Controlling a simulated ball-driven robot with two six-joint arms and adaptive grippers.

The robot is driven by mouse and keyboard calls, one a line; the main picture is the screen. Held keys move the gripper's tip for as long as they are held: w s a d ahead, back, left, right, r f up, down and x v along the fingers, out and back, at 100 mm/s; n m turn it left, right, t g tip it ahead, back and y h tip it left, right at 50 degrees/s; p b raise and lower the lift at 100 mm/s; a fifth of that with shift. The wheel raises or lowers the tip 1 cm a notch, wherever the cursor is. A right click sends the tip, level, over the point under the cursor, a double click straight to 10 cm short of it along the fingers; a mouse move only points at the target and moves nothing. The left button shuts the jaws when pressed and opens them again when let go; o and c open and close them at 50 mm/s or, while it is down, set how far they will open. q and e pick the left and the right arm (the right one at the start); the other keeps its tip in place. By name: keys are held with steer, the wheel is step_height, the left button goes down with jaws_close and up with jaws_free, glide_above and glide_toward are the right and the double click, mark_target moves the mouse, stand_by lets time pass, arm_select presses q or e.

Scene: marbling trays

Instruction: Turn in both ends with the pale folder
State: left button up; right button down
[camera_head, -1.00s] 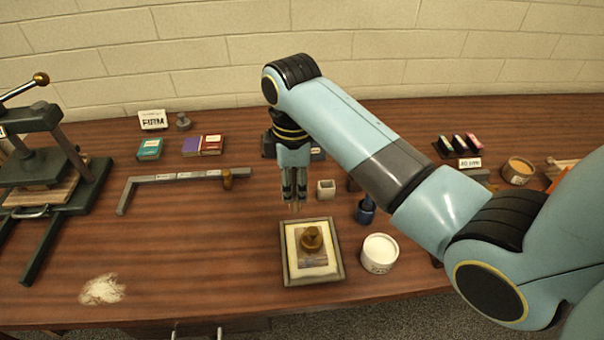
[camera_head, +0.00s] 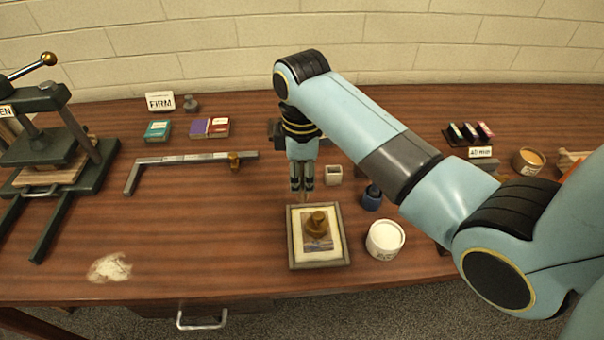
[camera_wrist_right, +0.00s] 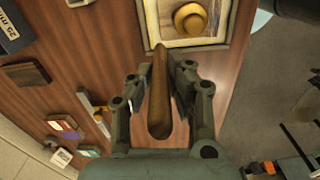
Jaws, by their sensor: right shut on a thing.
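My right gripper (camera_head: 302,185) hangs above the table just behind the framed tray. It is shut on a long, narrow brown tool (camera_wrist_right: 160,95), which looks wooden and has a rounded end in the right wrist view. I cannot make out a pale folder for sure. The tray (camera_head: 294,251) has a grey rim and holds a pale sheet (camera_head: 336,255) with a darker picture (camera_head: 318,244) on it. A round brown knobbed weight (camera_head: 317,222) stands on the picture; it also shows in the right wrist view (camera_wrist_right: 190,17). My left gripper is not in view.
A white tub (camera_head: 385,240) and a blue cup (camera_head: 371,198) stand right of the tray. A small pale pot (camera_head: 333,175) is close to the gripper. An L-shaped bar (camera_head: 185,160) and a press (camera_head: 45,150) are left. The front left is clear except for white powder (camera_head: 109,267).

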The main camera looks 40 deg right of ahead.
mark_target(306, 200)
steer(key=shift+f+b, duration=0.55)
steer(key=shift+f, duration=1.15)
steer(key=shift+f, duration=0.15)
steer(key=shift+s+d+p, duration=0.15)
steer(key=shift+d+p, duration=0.2)
steer(key=shift+p, duration=0.2)
steer(key=shift+d, duration=0.1)
steer(key=shift+s, duration=0.1)
stand_by(0.3)
steer(key=shift+s+d, duration=0.2)
steer(key=shift+d, duration=0.1)
steer(key=shift+d, duration=0.15)
stand_by(0.3)
